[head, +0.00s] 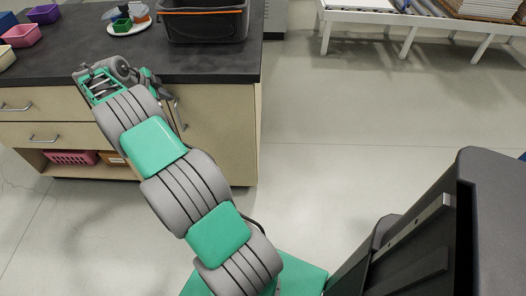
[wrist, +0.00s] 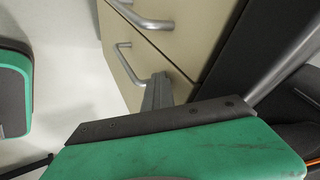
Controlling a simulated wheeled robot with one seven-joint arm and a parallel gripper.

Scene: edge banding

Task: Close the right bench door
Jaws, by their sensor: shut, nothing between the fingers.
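The right bench door (head: 222,135) is the plain beige panel at the right end of the bench front in the head view, with a metal handle (head: 178,114) near its left edge. My forearm covers the door's left and lower parts. I cannot tell whether it is flush or slightly ajar. My gripper (wrist: 157,92) is shut and empty in the wrist view, close to the beige drawer fronts. In the head view it is mostly hidden behind my wrist, at the bench front near the top's edge. The door cannot be made out surely in the wrist view.
The bench's dark top (head: 210,62) overhangs just beside my wrist and carries a black crate (head: 205,25), a white plate (head: 130,28) and small bins. Drawers (head: 45,103) with handles are at the left, above a shelf with a pink basket (head: 70,157). Floor right of the bench is clear.

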